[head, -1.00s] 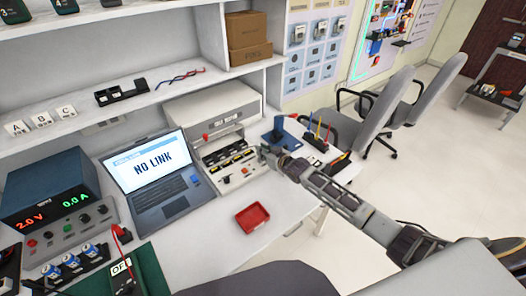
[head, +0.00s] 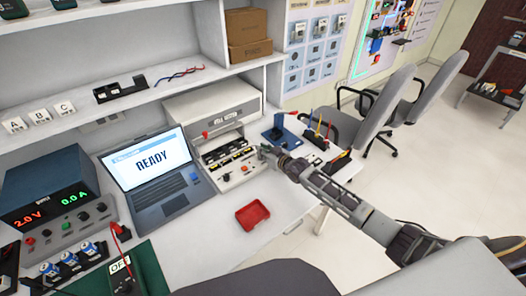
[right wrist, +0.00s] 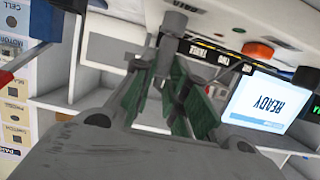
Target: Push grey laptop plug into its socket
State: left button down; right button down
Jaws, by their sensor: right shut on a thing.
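The laptop (head: 160,190) stands open on the bench and its screen reads READY. My right gripper (head: 264,152) reaches in from the right to the right end of the chassis rig's front (head: 228,160). In the right wrist view its green-padded fingers (right wrist: 166,50) are closed together on a small grey plug (right wrist: 172,27), which is against the front of the rig. The socket is hidden behind the plug and fingers, so I cannot see how deep the plug sits. My left gripper is not in view.
A red tray (head: 260,216) lies on the bench in front of the rig. A blue stand (head: 280,131) and a dark pen holder (head: 314,140) stand right of the gripper. A power supply (head: 45,190) is at the left. Bench space around the tray is clear.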

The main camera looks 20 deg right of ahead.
jog(key=c, duration=1.3)
grip_release()
jog(key=shift+c, duration=0.2)
jog(key=shift+s, duration=0.15)
jog(key=v, duration=1.1)
jog(key=shift+s+d, duration=0.15)
jog(key=shift+s, duration=0.15)
jog(key=shift+r, duration=0.15)
